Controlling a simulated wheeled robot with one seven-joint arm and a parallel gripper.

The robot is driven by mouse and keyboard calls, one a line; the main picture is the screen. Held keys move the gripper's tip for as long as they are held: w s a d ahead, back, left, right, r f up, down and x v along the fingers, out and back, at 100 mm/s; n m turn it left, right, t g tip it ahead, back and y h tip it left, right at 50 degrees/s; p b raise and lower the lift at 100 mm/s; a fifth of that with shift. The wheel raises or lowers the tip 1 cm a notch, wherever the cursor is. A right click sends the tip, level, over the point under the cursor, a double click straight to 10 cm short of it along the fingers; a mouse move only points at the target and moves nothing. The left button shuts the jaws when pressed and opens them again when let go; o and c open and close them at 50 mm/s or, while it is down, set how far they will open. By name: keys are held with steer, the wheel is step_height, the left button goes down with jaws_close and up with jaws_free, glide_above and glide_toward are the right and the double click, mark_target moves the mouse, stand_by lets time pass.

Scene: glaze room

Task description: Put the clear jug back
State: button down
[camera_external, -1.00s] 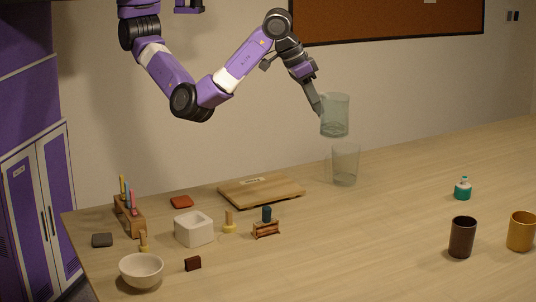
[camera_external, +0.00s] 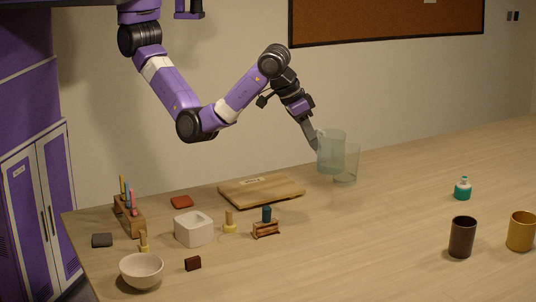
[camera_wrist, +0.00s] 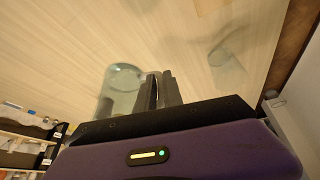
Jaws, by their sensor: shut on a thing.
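The clear jug (camera_external: 331,153) is a see-through, faintly greenish cylinder. My gripper (camera_external: 315,146) is shut on its left side, near the wall, and holds it roughly upright over the back of the table. In the external view its base appears close to the tabletop, but I cannot tell whether it touches. In the wrist view the jug (camera_wrist: 122,90) shows left of my gripper's fingers (camera_wrist: 162,90).
A wooden board (camera_external: 262,191) lies left of the jug. Further left are a white square pot (camera_external: 194,230), a bowl (camera_external: 141,269) and a pen rack (camera_external: 131,217). A teal bottle (camera_external: 462,190), a dark cup (camera_external: 462,238) and a yellow mug (camera_external: 521,232) stand right. The table's middle is clear.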

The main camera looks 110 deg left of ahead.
step_height(320, 180, down, 15)
steer(key=shift+f+p, duration=0.1)
steer(key=shift+p, duration=1)
steer(key=shift+f, duration=0.2)
steer(key=c, duration=1.5)
jaws_free()
steer(key=shift+o, duration=0.2)
steer(key=shift+r, duration=0.1)
steer(key=shift+r, duration=0.2)
steer(key=v, duration=1.1)
steer(key=shift+s+r, duration=0.2)
steer(key=shift+r, duration=0.15)
steer(key=shift+d, duration=0.1)
